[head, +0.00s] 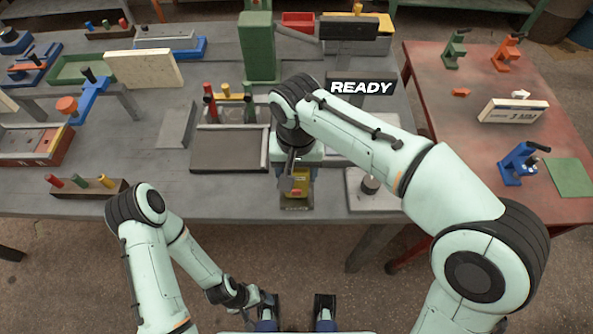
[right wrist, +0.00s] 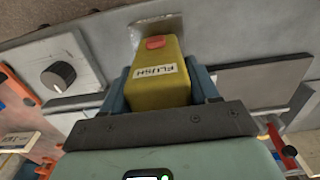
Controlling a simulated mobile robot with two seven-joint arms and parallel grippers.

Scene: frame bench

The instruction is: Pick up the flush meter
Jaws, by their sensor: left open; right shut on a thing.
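The flush meter (head: 302,183) is a small yellow block with a red button, seen at the bench's front edge in the head view. In the right wrist view the flush meter (right wrist: 158,80) shows its white "FLUSH" label. My right gripper (head: 296,178) points down and is shut on it; blue fingers press both sides in the right wrist view. A metal plate is just beyond its far end; I cannot tell whether they touch. My left gripper (head: 296,309) is open and empty, low in front of the bench.
A grey block with a dark knob (head: 370,185) stands right of the flush meter. A dark tray (head: 230,150) lies to the left. A "READY" sign (head: 361,87) stands behind. A red table (head: 440,150) with blue, green and orange fixtures is on the right.

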